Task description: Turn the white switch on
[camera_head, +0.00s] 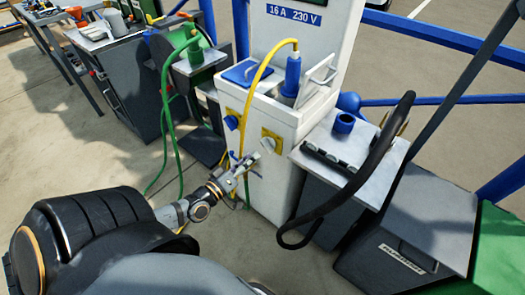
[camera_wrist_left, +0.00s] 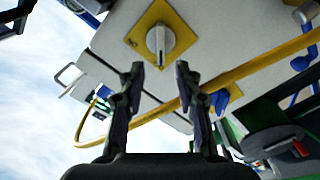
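The white switch (camera_head: 268,145) is a round knob on a yellow plate, on the front face of the white power pedestal (camera_head: 288,190). In the left wrist view the white switch (camera_wrist_left: 160,40) lies just beyond my fingertips, roughly centred between them, its raised grip running up and down the picture. My left gripper (camera_head: 249,162) is in front of the pedestal, just below the switch. In the left wrist view my left gripper (camera_wrist_left: 158,71) is open with nothing between its fingers, and it looks apart from the knob. My right gripper does not show.
A blue switch (camera_head: 232,122) sits on the same face, to the left. A yellow cable (camera_head: 258,78) loops from a blue plug (camera_head: 292,75) down beside the switches. A green hose (camera_head: 165,110) hangs at the left. A bench with a thick black hose (camera_head: 372,160) stands right.

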